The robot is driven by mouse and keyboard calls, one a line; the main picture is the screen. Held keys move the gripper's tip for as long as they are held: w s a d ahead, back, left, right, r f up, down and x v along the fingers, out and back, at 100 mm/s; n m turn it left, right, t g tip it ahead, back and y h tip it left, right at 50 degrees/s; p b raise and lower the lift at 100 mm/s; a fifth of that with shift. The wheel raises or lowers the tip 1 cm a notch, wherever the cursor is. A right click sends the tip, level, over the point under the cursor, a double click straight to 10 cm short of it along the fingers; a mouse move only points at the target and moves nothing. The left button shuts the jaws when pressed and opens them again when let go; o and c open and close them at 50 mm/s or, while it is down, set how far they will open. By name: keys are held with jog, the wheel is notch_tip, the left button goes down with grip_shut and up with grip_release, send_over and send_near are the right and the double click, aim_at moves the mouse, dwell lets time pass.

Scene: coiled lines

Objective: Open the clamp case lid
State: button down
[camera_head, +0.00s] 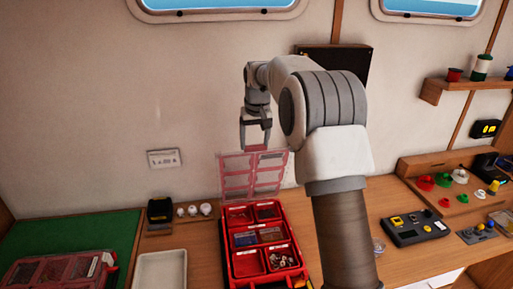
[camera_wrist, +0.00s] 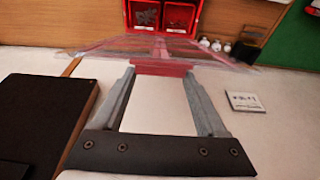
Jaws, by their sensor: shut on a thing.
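The clamp case (camera_head: 223,262) is a red box with several compartments of small parts, on the bench in the head view. Its clear pinkish lid (camera_head: 237,182) stands raised, roughly upright, at the back of the case. My gripper (camera_head: 256,148) is at the lid's upper edge, its fingers pointing down. In the wrist view my gripper (camera_wrist: 160,76) has its two fingers spread around a red strip (camera_wrist: 162,68) on the lid's edge and is shut on it. The lid (camera_wrist: 110,50) spreads out beyond the fingers there, with part of the open case (camera_wrist: 197,22) behind it.
A second clear-lidded red case (camera_head: 60,270) lies on a green mat (camera_head: 85,232) at left. A white tray (camera_head: 160,270) stands left of the clamp case. A dark device (camera_head: 418,228) is at right. A dark wall box (camera_head: 350,62) is behind my arm.

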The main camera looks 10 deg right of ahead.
jog(key=shift+w+r, duration=0.15)
jog(key=shift+w, duration=1)
jog(key=shift+w+r, duration=0.1)
jog(key=shift+w, duration=1)
jog(key=shift+c, duration=1.4)
grip_release()
jog(key=shift+o, duration=1.4)
jog(key=shift+w, duration=0.15)
jog(key=shift+r, duration=0.1)
jog(key=v, duration=1.7)
jog(key=shift+r, duration=0.2)
